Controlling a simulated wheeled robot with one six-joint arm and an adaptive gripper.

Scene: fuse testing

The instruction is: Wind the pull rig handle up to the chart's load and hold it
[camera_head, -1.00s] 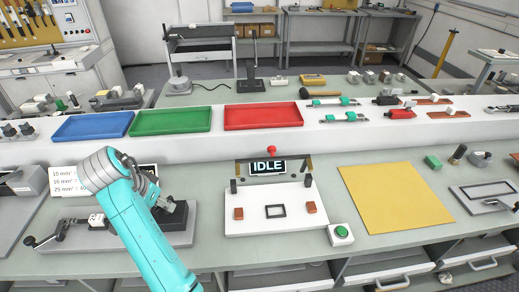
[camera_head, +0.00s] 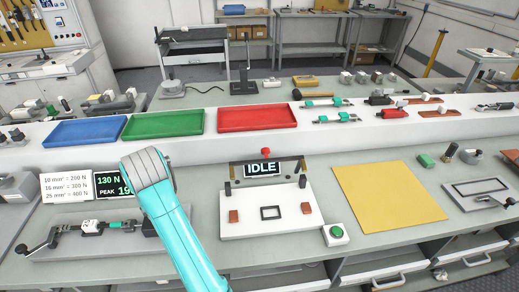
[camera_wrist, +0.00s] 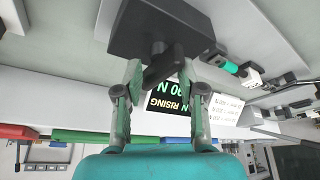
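The pull rig (camera_head: 75,246) lies along the bench's front left. It carries a white clamp (camera_head: 92,226) and a teal piece (camera_head: 116,225). A black crank (camera_head: 22,250) is at its left end. The chart (camera_head: 67,187) reads 10 mm² = 200 N, 16 mm² = 300 N, 25 mm² = 400 N. The display (camera_head: 108,186) reads 130 N, with a partly covered peak starting 19. It shows RISING in the wrist view (camera_wrist: 167,98). My gripper (camera_wrist: 161,70) is partly closed, with a dark handle bar (camera_wrist: 163,66) between its fingers, below a dark block (camera_wrist: 165,28). My arm hides this in the head view.
A white test board (camera_head: 262,222) with an IDLE screen (camera_head: 262,169) and a green button (camera_head: 337,232) stand right of my arm. A yellow mat (camera_head: 388,197) is bare. Blue (camera_head: 87,131), green (camera_head: 163,124) and red (camera_head: 258,119) trays sit on the raised shelf.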

